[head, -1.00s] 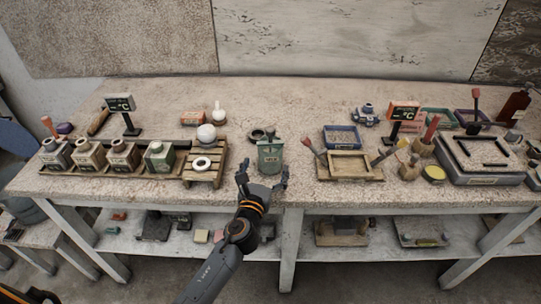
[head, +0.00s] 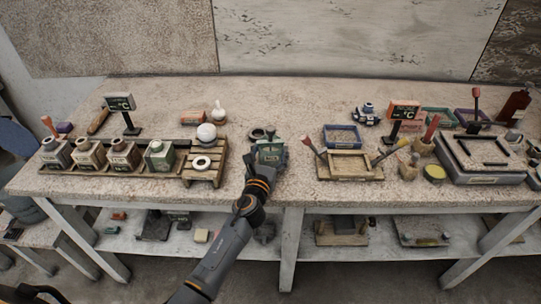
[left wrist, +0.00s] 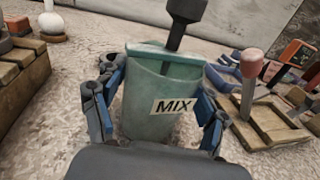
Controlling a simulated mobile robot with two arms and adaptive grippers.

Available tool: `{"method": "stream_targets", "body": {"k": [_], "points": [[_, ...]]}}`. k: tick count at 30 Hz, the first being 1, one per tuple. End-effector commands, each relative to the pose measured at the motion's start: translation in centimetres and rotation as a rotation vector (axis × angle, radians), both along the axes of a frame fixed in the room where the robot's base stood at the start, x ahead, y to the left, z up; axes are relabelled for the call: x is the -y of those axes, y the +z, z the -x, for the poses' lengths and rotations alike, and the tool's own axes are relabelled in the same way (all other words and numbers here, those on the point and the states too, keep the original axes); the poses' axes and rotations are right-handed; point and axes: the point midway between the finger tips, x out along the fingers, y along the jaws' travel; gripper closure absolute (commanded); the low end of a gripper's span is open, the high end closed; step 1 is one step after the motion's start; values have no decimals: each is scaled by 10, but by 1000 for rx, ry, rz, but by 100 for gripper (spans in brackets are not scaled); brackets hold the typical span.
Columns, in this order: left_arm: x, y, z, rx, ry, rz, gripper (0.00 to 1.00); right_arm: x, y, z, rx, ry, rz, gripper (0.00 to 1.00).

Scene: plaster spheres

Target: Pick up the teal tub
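The teal tub (left wrist: 160,100) carries a "MIX" label and stands upright on the worktable, with a dark-handled tool (left wrist: 180,25) rising at its mouth. In the head view the tub (head: 271,155) is partly hidden by my left gripper (head: 268,160). In the left wrist view my left gripper (left wrist: 158,115) has its blue-padded fingers spread, one on each side of the tub. The pads are very close to its sides; firm contact cannot be made out. My right gripper is not in view.
A wooden pallet (head: 205,174) with white plaster pieces stands left of the tub. A wooden frame (head: 350,163) with red and yellow-handled tools lies to the right. The table's front edge is close below.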

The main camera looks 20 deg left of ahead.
Motion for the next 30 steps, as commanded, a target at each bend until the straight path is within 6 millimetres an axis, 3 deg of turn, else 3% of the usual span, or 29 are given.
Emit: {"method": "stream_targets", "body": {"k": [1,8,14,20,25,30], "points": [[0,0,0,0,0,0,47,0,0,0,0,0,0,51],[0,2,0,3,0,0,94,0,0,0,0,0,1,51],[0,2,0,3,0,0,94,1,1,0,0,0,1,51],[0,16,0,6,-1,-1,94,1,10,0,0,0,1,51],[-1,43,2,6,-1,-4,94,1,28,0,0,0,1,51],[-10,82,34,6,-3,-5,94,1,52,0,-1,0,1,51]]}}
